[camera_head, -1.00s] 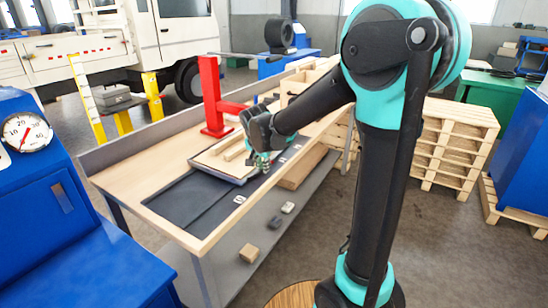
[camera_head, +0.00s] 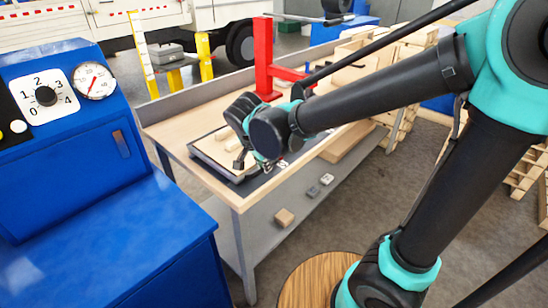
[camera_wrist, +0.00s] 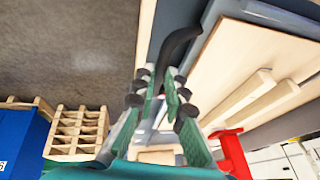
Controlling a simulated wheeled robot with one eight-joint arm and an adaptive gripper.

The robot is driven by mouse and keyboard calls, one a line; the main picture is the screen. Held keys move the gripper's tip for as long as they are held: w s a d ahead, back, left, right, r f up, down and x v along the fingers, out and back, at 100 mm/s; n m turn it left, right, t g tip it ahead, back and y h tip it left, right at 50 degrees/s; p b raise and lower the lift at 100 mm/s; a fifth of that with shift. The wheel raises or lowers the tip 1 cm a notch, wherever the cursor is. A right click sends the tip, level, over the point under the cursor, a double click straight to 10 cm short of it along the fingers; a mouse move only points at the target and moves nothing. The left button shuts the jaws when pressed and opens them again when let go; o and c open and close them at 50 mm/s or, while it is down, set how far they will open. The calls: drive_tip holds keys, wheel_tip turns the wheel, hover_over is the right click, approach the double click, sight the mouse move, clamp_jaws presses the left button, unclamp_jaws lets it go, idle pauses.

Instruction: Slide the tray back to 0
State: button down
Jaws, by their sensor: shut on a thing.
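The tray (camera_head: 212,167) is low and grey-edged with a pale wooden floor and lies on the workbench. Pale wooden strips lie in it; they show clearly in the wrist view, where the tray (camera_wrist: 228,62) is at the right. A dark curved handle (camera_wrist: 180,42) stands out from its side. My gripper (camera_wrist: 158,82) is shut on this handle, with its green fingers on both sides of it. In the head view my gripper (camera_head: 246,164) is at the tray's near side, and my wrist hides part of the tray. I cannot read a 0 mark beside the tray.
The dark mat (camera_head: 262,183) shows bare right of the tray. A red stand (camera_head: 264,60) rises behind it. A blue machine (camera_head: 75,160) with a numbered dial (camera_head: 45,96) is at the left. Small blocks, one wooden (camera_head: 284,218), lie on the shelf below.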

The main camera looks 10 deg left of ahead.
drive_tip(key=shift+s+a, duration=0.3)
drive_tip(key=shift+s, duration=0.2)
drive_tip(key=c, duration=1.6)
unclamp_jaws()
drive_tip(key=shift+s+a, duration=0.1)
drive_tip(key=shift+o, duration=0.2)
drive_tip(key=shift+r, duration=0.1)
drive_tip(key=d+v, duration=0.1)
drive_tip(key=v, duration=1)
drive_tip(key=shift+s+a+r, duration=0.2)
drive_tip(key=shift+a+r, duration=0.15)
drive_tip(key=shift+a, duration=0.15)
